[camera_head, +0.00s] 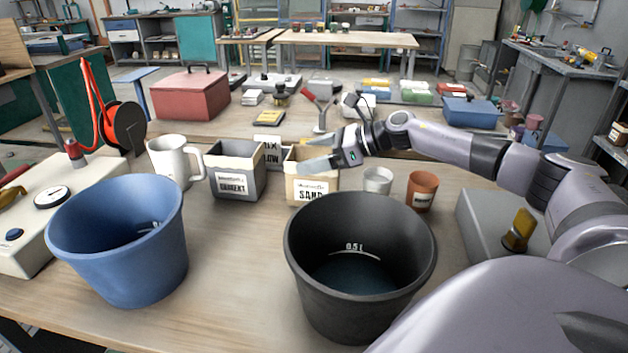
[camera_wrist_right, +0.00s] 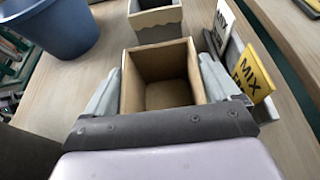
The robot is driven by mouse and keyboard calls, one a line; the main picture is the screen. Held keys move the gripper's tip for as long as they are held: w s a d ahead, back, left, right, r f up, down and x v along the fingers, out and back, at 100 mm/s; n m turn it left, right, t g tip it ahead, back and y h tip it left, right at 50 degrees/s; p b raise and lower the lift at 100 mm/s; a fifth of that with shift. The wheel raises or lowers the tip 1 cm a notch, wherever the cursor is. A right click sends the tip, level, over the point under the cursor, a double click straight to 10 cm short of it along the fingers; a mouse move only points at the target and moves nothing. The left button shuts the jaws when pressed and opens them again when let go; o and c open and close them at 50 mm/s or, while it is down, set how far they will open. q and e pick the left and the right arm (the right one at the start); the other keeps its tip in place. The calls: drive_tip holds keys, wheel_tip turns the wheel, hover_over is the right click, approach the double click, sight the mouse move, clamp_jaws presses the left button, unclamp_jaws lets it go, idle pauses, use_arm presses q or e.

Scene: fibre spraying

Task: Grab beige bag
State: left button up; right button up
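The beige bag (camera_head: 312,188) is an open, box-shaped container labelled SAND, upright on the table behind the black bucket. My right gripper (camera_wrist_right: 160,68) has one finger along each side of the bag. The fingers are spread and look close to its walls; contact is not clear. In the head view my right gripper (camera_head: 322,162) reaches in from the right, one finger crossing the bag's top. My left gripper is not in view.
A black bucket (camera_head: 360,305) stands in front of the bag and a blue bucket (camera_head: 120,245) at left. The grey CEMENT container (camera_head: 238,170), a white mug (camera_head: 172,160), a metal cup (camera_head: 377,180) and a terracotta cup (camera_head: 422,190) stand near. Bare table lies between the buckets.

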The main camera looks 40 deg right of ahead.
drive_tip(key=c, duration=1.1)
drive_tip(key=shift+r, duration=0.1)
drive_tip(key=shift+r, duration=0.1)
wheel_tip(320, 180, up, 20)
drive_tip(key=p, duration=0.1)
drive_tip(key=shift+f, duration=0.2)
drive_tip(key=shift+r, duration=0.1)
